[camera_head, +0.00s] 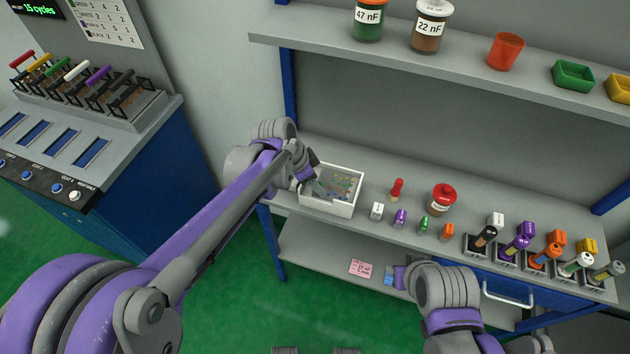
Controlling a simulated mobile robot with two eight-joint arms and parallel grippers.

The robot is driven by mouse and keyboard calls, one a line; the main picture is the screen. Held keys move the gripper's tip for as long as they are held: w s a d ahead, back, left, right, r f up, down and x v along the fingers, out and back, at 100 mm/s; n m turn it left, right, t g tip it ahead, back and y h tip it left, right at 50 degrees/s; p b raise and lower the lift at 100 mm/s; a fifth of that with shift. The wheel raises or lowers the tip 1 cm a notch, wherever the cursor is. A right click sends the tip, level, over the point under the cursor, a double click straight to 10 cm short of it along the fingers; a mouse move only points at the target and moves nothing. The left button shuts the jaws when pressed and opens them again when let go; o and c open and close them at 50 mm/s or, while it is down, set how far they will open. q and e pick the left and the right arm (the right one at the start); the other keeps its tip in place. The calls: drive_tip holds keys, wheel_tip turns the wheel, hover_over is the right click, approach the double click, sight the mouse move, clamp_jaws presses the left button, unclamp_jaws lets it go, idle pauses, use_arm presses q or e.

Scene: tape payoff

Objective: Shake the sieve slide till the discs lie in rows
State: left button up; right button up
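A white open box (318,203) stands at the left end of the bench. Inside it is a flat panel with small coloured discs (345,184), which I take to be the sieve slide. Some discs seem to lie in lines, but they are too small to tell. My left gripper (315,178) is at the box's left side, its fingertips over or at the panel's left edge. Whether it is shut on anything is unclear. My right gripper (398,278) is low in front of the bench, away from the box. Its fingers are mostly hidden by its own wrist.
Right of the box stand a red-handled tool (397,190), a red-lidded jar (443,199) and several small coloured blocks (400,218). Several tools in holders (515,248) fill the right end. A shelf (300,38) with jars and cups overhangs. A blue cabinet (150,185) stands left.

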use_arm(q)
clamp_jaws()
idle(1.4)
